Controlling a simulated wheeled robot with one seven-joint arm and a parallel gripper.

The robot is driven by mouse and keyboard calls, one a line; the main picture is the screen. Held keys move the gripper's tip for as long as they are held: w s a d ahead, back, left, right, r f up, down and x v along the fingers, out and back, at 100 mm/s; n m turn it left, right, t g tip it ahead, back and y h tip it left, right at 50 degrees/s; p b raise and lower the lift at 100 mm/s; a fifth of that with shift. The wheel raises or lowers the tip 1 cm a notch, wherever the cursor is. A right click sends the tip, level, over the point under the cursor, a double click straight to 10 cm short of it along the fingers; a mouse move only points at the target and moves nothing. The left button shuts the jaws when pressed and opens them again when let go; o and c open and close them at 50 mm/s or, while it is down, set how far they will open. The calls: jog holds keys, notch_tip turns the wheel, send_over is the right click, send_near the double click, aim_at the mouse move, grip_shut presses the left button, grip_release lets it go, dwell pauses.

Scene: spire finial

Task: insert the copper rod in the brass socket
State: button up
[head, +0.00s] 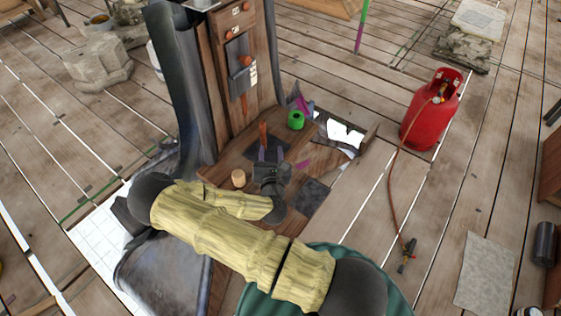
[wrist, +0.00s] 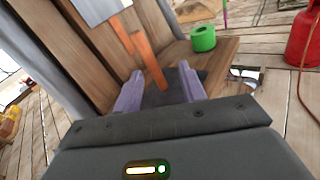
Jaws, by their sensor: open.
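A thin copper-coloured rod (head: 263,134) stands roughly upright over the wooden worktop, just beyond my gripper (head: 270,153). In the wrist view the rod (wrist: 149,62) leans a little, and its lower end shows between the two purple fingers of my gripper (wrist: 160,94). The fingers are apart, with visible space on both sides of the rod. I cannot tell whether its lower end rests in something. A second copper-coloured strip (wrist: 122,35) shows by the grey plate on the upright wooden panel. I cannot make out the brass socket for certain.
The wooden panel (head: 217,65) rises behind the worktop (head: 322,157). A green roll (head: 296,120) stands right of the rod, and a tan cylinder (head: 238,178) left of my gripper. A red gas bottle (head: 430,110) with a hose stands on the plank floor at right.

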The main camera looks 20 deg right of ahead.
jog(key=s+d+f+m+g+h, duration=0.25)
jog(key=m+g, duration=0.35)
jog(key=m, duration=0.6)
jog(key=s+a+r+m+g+y, duration=0.2)
jog(key=s+r+m+g+y, duration=0.4)
jog(key=s+r+m, duration=1)
notch_tip(320, 180, up, 3)
jog(key=m+g, duration=0.2)
jog(key=m, duration=0.1)
jog(key=shift+s+a+y, duration=0.15)
jog(key=shift+a+y, duration=0.2)
jog(key=shift+a, duration=0.05)
jog(key=shift+f, duration=0.1)
jog(key=shift+c, duration=0.5)
jog(key=shift+d, duration=0.1)
